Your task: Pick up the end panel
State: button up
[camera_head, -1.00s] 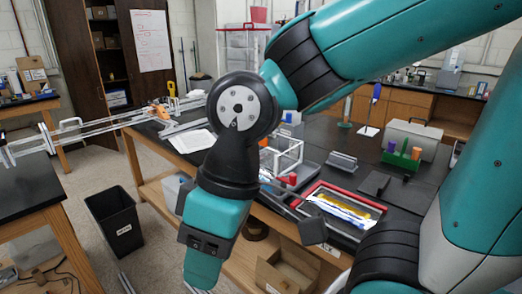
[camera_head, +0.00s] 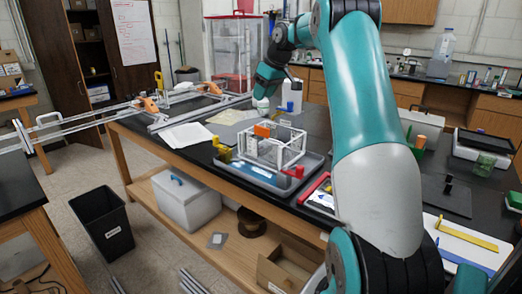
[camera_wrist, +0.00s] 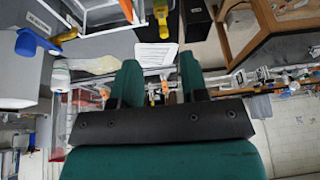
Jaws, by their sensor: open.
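My gripper (camera_wrist: 160,82) is open, its two teal fingers apart with nothing held between them. In the head view my gripper (camera_head: 263,92) hangs over the back part of the black bench, behind the white frame. A thin pale sheet (camera_head: 232,117) lies flat on the bench just in front of and left of my gripper; it also shows left of the fingers in the wrist view (camera_wrist: 92,65). It may be the end panel, but I cannot tell for sure. A white printed paper (camera_head: 187,135) lies beside it.
A white open frame (camera_head: 275,147) with orange and red parts stands in a grey tray (camera_head: 252,180) on the bench. Long metal rails (camera_head: 90,120) with orange clamps span at left. A white bottle (camera_head: 293,95) stands near my gripper. A black bin (camera_head: 102,222) is on the floor.

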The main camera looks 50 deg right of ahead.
send_near(260, 135)
jog(key=shift+w+f+h+p, duration=0.3)
jog(key=shift+w+f+p, duration=0.55)
jog(key=shift+w+f, duration=0.3)
jog(key=shift+p+x, duration=1.3)
jog(key=shift+x, duration=1.75)
jog(key=shift+s, duration=0.15)
grip_shut()
